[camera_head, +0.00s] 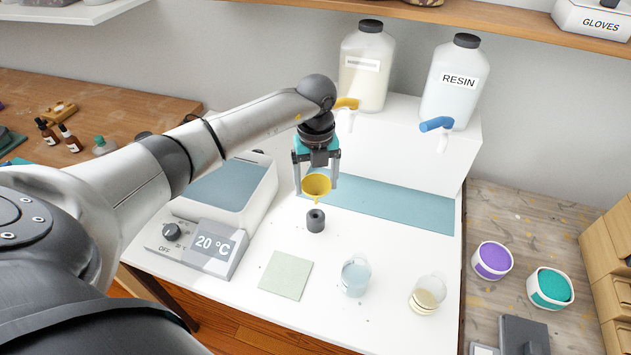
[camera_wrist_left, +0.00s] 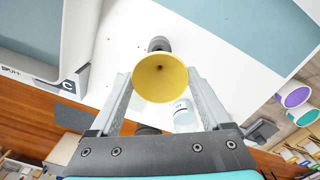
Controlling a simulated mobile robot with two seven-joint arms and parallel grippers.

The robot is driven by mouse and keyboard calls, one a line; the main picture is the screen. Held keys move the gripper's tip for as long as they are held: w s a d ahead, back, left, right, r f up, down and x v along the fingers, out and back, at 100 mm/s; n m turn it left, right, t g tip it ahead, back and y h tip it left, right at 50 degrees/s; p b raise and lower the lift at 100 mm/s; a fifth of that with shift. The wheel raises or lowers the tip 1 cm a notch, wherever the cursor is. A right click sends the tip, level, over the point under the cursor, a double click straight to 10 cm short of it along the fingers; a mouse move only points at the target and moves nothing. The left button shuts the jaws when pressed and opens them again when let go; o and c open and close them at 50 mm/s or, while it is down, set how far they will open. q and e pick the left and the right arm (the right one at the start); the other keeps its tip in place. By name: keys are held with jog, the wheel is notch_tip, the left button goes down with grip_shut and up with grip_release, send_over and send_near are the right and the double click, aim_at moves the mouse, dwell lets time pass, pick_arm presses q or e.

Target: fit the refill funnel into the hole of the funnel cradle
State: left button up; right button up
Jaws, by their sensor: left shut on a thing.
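The yellow refill funnel (camera_head: 317,186) is held by my left gripper (camera_head: 316,192), spout down, just above the dark grey funnel cradle (camera_head: 316,221) on the white table. A small gap seems to show between the spout and the cradle, though the spout tip is hard to see. In the left wrist view, the fingers of the left gripper (camera_wrist_left: 160,88) close on both sides of the funnel (camera_wrist_left: 160,77). The cradle (camera_wrist_left: 159,44) shows partly behind the funnel's rim there, and its hole is hidden. My right gripper is in neither view.
A hotplate-like device reading 20 °C (camera_head: 207,245) stands left of the cradle. A pale green square (camera_head: 286,275) and two clear cups (camera_head: 355,275) (camera_head: 427,294) lie in front. Two jugs (camera_head: 366,65) (camera_head: 453,82) with taps stand on a raised white shelf behind. A blue mat (camera_head: 400,208) lies behind the cradle.

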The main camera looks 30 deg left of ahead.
pick_arm(q)
notch_tip(320, 180, down, 2)
jog(key=shift+f+b, duration=0.15)
jog(key=shift+b, duration=0.5)
jog(key=shift+f+b, duration=0.7)
jog(key=shift+f, duration=0.35)
jog(key=shift+f+b, duration=1.05)
jog(key=shift+f, duration=0.85)
